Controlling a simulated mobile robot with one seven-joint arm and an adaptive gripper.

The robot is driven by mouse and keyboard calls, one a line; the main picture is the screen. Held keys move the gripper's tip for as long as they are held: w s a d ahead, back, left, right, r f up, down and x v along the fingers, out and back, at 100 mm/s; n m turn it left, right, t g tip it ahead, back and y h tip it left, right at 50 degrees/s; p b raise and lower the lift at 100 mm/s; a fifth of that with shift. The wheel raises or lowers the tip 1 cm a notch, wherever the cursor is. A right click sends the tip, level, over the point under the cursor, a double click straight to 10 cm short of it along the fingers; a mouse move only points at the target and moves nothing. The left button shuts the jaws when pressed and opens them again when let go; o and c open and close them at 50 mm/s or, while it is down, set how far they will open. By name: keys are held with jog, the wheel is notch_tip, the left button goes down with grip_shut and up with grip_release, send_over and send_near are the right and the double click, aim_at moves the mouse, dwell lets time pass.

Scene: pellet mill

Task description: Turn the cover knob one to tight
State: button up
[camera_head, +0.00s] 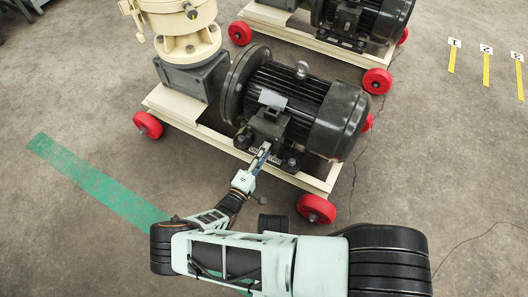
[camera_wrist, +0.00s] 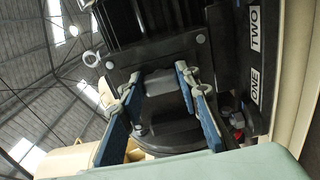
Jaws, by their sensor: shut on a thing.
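My gripper (camera_head: 262,150) reaches up to the black terminal box (camera_head: 268,125) on the side of the motor. In the wrist view its two blue-and-grey fingers (camera_wrist: 162,78) stand on either side of a small grey knob (camera_wrist: 162,87) and are shut on it. The fingers and the box hide the knob in the head view. A strip beside it carries the labels ONE (camera_wrist: 254,88) and TWO (camera_wrist: 254,35). I cannot tell from the label alone how far the knob is turned.
The black finned motor (camera_head: 300,95) and a cream pump housing (camera_head: 185,40) stand on a cream frame (camera_head: 190,130) with red wheels (camera_head: 316,208). A similar unit (camera_head: 365,15) stands behind. Numbered yellow floor strips (camera_head: 486,70) lie at the right.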

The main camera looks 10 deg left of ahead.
jog(key=shift+a, duration=0.1)
jog(key=o, duration=1.2)
jog(key=shift+c, duration=0.2)
jog(key=v, duration=0.7)
jog(key=shift+s, duration=0.3)
